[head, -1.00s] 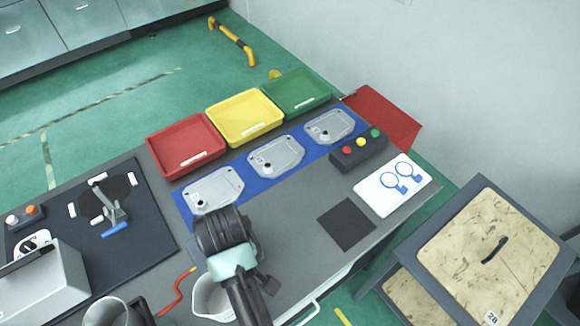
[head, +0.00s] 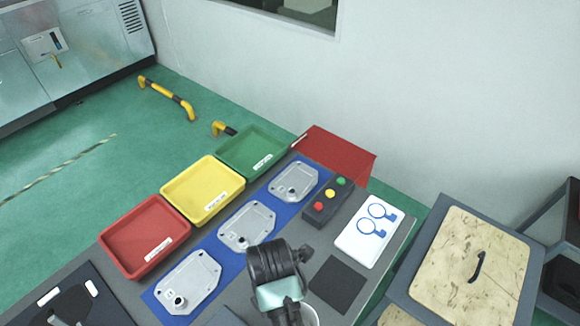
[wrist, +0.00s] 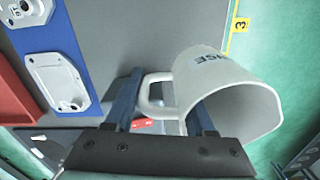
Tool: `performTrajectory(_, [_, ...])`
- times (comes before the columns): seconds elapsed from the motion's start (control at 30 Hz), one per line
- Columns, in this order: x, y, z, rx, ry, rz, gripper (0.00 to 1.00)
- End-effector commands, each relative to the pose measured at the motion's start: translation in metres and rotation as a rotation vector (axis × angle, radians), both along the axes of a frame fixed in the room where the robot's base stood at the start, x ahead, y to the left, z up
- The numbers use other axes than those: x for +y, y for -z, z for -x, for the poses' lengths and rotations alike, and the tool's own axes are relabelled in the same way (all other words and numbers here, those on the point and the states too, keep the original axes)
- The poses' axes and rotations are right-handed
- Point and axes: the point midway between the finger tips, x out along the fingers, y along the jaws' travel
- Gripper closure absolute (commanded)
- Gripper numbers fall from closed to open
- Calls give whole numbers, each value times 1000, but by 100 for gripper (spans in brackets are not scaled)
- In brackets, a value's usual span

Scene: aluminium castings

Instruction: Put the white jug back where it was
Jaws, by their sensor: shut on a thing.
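The white jug (wrist: 225,95) lies sideways across the right of the wrist view, its wide mouth facing the lower right and dark lettering on its side. My gripper (wrist: 165,92) is shut on it; its blue fingers stand either side of the jug's handle (wrist: 150,92), the right finger overlapping the body. Exact finger contact is hard to see. In the head view only a white strip of the jug (head: 312,312) shows beside my arm, just below the dark square mat (head: 340,284). My fingers are hidden there.
Red (head: 145,236), yellow (head: 203,190) and green (head: 251,151) trays line the far side. Several castings lie on a blue strip (head: 218,262). A button box (head: 327,201) and a white board with blue outlines (head: 369,231) stand right. Bare grey table surrounds the dark mat.

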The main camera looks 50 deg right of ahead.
Motion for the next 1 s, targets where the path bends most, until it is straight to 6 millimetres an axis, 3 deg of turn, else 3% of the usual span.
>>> performTrajectory(0.23, [-9,5,7,4,-103,-2,100])
performTrajectory(0.5, [-9,49,8,4,-108,-2,100])
performTrajectory(1.0, [-9,99,7,3,-107,-1,100])
